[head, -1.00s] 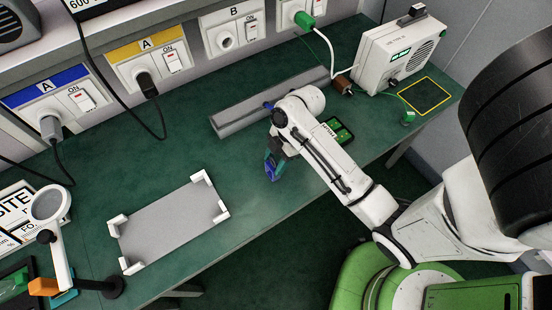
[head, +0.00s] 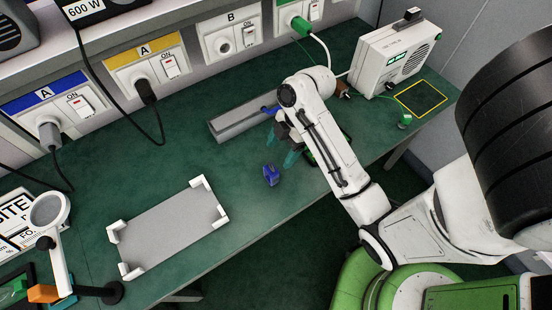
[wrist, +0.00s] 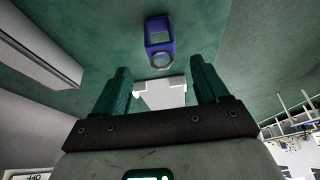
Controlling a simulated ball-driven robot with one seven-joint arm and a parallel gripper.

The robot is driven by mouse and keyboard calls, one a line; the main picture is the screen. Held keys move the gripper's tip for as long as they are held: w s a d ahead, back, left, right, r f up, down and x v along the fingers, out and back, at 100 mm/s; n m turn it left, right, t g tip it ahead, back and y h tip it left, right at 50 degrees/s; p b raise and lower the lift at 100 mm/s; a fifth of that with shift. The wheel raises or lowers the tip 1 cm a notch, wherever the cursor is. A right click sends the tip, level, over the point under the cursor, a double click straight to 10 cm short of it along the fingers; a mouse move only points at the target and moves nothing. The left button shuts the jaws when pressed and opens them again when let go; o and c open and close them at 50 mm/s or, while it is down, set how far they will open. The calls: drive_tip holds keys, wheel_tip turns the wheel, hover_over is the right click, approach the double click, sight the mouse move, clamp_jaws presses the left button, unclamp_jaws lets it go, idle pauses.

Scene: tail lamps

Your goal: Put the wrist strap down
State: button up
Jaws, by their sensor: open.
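The blue wrist strap (head: 271,175) stands on the green bench top near its front edge, to the left of my gripper. In the wrist view the wrist strap (wrist: 160,34) shows as a blue band with a grey round part, beyond the fingertips and apart from them. My gripper (head: 284,148) has its teal fingers spread with nothing between them. The wrist view also shows my gripper (wrist: 161,82) open, with a gap between the fingers.
A grey tray with white corner pieces (head: 172,232) lies to the left. A grey channel (head: 238,122) lies behind my gripper. A white unit (head: 393,58) and a yellow-bordered mat (head: 421,98) are at the right. A magnifier (head: 49,212) stands at far left. Bench between strap and tray is clear.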

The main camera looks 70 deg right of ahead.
drive_tip(key=p+v, duration=0.4)
drive_tip(key=v, duration=0.2)
drive_tip(key=s+a+f+m+g+h, duration=0.1)
drive_tip(key=s+a+m+h, duration=0.3)
drive_tip(key=a+m, duration=0.8)
drive_tip(key=shift+s+a+f+g, duration=0.3)
drive_tip(key=shift+a+f, duration=0.4)
drive_tip(key=shift+a, duration=0.35)
